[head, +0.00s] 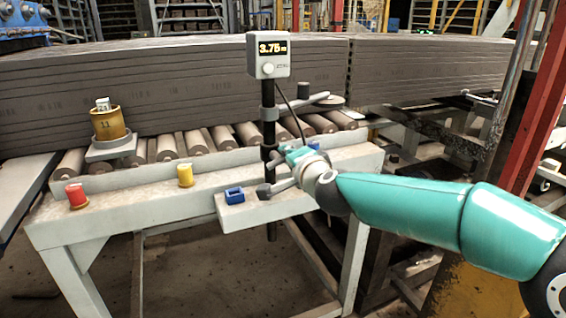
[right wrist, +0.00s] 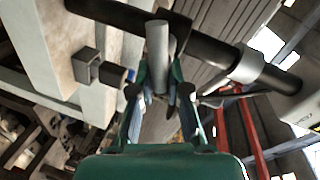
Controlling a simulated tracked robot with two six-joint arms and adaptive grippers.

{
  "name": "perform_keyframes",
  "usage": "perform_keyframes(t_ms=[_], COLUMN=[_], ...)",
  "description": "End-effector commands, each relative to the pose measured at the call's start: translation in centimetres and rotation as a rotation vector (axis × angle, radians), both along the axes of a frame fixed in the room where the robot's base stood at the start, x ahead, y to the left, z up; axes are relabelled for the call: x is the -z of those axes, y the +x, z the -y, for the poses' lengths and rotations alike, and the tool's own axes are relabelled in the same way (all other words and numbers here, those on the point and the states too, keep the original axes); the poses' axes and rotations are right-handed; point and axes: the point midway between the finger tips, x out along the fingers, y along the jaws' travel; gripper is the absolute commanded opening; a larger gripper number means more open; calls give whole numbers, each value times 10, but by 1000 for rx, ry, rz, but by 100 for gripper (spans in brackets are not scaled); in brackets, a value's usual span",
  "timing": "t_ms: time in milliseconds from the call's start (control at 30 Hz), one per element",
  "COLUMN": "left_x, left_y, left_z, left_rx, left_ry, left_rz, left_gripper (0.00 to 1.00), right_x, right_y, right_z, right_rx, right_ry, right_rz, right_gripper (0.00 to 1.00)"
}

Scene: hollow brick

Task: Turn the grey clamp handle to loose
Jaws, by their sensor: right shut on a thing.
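The grey clamp handle (right wrist: 157,45) shows in the right wrist view as a pale grey cylinder between my right gripper's fingers. It meets a black clamp block (right wrist: 178,35) on a dark round post (right wrist: 210,47). In the head view the post (head: 269,115) stands upright by the bench and carries the clamp (head: 268,152) about halfway up. My right gripper (head: 290,163) is at the clamp, just right of the post, and is shut on the handle (right wrist: 161,92). The gripper hides most of the handle in the head view. My left gripper is not in view.
A grey display box (head: 268,57) reading 3.75 tops the post. A roller bench (head: 130,200) holds a red piece (head: 76,195), a yellow piece (head: 185,175) and a blue bracket (head: 234,195). A brass-coloured weight (head: 107,122) sits on a pan. Long stacked grey slabs (head: 180,80) lie behind.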

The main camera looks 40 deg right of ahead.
Motion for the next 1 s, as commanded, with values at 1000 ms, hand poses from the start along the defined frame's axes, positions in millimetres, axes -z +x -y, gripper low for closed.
perform_keyframes(t_ms=[1000], left_x=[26], left_y=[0], left_z=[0], left_rx=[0], left_ry=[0], left_rz=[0], left_gripper=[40], right_x=[6], right_y=[0], right_z=[4], right_rx=[4], right_ry=[345], right_rz=[88], right_gripper=[0])
